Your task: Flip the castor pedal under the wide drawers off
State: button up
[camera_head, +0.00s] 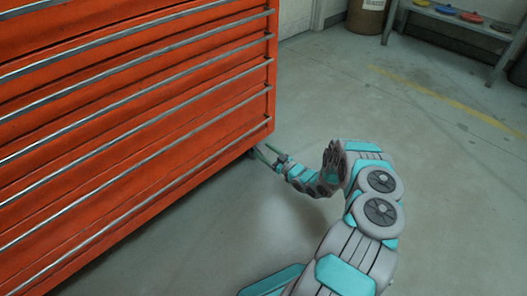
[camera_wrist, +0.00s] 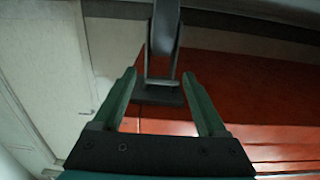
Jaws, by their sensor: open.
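The red cabinet of wide drawers (camera_head: 150,110) fills the left of the head view. At its lower right corner, a small dark part of the castor (camera_head: 252,153) shows, mostly hidden. In the wrist view the castor's grey wheel (camera_wrist: 164,25) is at top centre. A dark flat plate, which looks like the castor pedal (camera_wrist: 158,97), sits between my green fingers. My gripper (camera_wrist: 159,75) is open, with a finger on either side of the plate and gaps visible. In the head view my gripper (camera_head: 266,154) is low at the cabinet's corner. Contact cannot be told.
Grey floor (camera_head: 440,180) is clear to the right of the cabinet, with a yellow line (camera_head: 450,102) on it. A brown bin (camera_head: 366,18) and a bench (camera_head: 470,22) with coloured discs stand at the back. Red drawer fronts (camera_wrist: 250,95) also show in the wrist view.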

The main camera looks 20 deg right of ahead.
jog(key=shift+w+a, duration=0.2)
jog(key=shift+w, duration=0.15)
jog(key=shift+c, duration=0.2)
grip_shut()
dwell(1.0)
